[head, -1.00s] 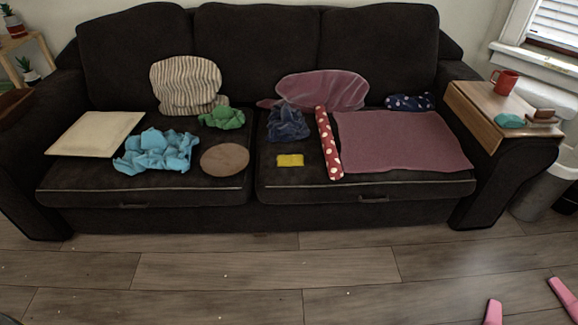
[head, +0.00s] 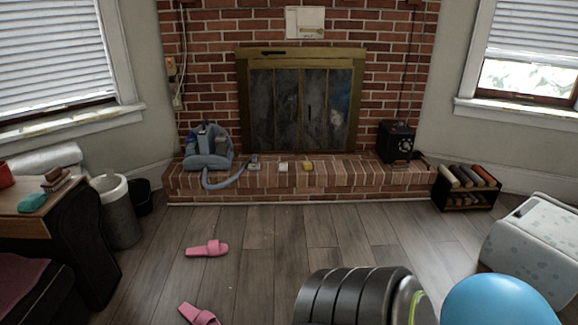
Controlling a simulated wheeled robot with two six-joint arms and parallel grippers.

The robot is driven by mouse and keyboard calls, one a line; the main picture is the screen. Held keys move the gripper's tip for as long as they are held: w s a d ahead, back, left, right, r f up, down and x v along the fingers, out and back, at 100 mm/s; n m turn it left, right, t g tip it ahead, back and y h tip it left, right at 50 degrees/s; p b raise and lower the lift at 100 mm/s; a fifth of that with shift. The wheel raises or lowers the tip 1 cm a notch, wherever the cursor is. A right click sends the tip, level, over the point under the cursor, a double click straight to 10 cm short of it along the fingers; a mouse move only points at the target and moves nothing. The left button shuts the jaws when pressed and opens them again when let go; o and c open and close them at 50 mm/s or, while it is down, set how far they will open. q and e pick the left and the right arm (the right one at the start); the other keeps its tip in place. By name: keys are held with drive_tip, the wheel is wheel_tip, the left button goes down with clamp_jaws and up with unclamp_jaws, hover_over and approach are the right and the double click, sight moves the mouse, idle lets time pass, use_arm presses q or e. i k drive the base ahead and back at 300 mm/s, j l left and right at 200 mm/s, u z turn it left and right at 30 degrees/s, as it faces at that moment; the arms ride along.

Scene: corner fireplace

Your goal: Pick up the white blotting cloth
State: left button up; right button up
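A small white piece (head: 283,167) lies on the brick hearth (head: 270,182) in front of the fireplace in the head view. It may be the white blotting cloth, but it is too small to tell. A small yellow piece (head: 307,165) lies to its right and a small grey object (head: 254,162) to its left. Neither of my grippers is in view.
Two pink slippers (head: 207,248) (head: 198,314) lie on the wood floor. A blue ball (head: 498,302) and a dark ribbed object (head: 345,297) stand at front right.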

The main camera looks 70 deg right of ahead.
sight(283, 167)
drive_tip(key=z, duration=2.2)
